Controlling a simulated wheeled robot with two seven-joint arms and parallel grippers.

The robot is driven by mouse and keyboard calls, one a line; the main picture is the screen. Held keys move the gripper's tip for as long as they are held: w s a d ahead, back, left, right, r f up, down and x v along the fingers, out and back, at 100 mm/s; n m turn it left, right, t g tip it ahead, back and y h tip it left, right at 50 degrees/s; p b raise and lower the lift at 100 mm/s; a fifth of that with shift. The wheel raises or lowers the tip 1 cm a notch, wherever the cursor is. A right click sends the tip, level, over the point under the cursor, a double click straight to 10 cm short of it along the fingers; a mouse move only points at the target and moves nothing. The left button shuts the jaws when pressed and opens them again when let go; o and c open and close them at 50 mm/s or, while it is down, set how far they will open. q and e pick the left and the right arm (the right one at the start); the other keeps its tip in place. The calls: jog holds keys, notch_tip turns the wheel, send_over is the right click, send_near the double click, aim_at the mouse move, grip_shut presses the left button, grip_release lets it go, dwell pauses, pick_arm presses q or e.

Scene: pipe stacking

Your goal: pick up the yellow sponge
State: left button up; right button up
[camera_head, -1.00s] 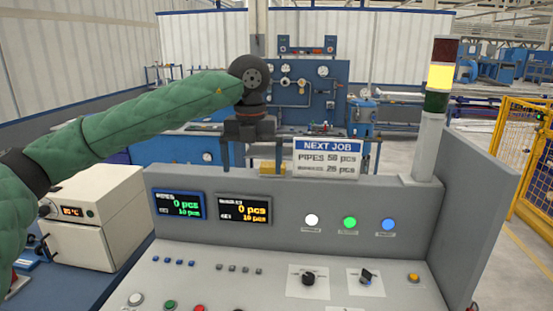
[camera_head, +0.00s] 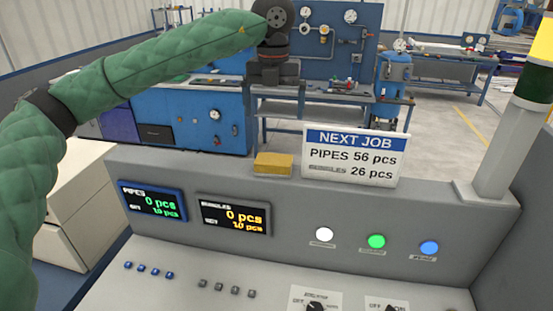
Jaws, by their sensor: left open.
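The yellow sponge (camera_head: 273,164) lies on the top ledge of the grey console (camera_head: 200,172), just left of the NEXT JOB sign. My left gripper (camera_head: 274,90) hangs from the end of the green-sleeved arm, pointing down. It is open and empty. In the picture it sits above the sponge, with a clear gap between them. Its dark fingers are hard to separate from the workbench behind. My right gripper is not in view.
The NEXT JOB sign (camera_head: 351,157) stands close to the sponge's right side. A signal tower post (camera_head: 505,145) rises at the right end of the console. Two displays and several buttons are on the console face. A blue workbench (camera_head: 195,120) stands behind.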

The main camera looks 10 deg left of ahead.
pick_arm(q)
send_over(274, 159)
notch_tip(274, 159, down, 8)
jog(key=shift+w+r+b, duration=0.1)
jog(key=shift+b, duration=0.3)
jog(key=shift+f, duration=0.85)
notch_tip(274, 159, down, 5)
jog(key=shift+a+r, duration=0.1)
jog(key=shift+r, duration=0.1)
jog(key=shift+f, duration=0.45)
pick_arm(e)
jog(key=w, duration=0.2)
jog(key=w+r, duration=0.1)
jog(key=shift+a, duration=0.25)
pick_arm(q)
jog(key=shift+c, duration=0.4)
jog(key=c, duration=0.7)
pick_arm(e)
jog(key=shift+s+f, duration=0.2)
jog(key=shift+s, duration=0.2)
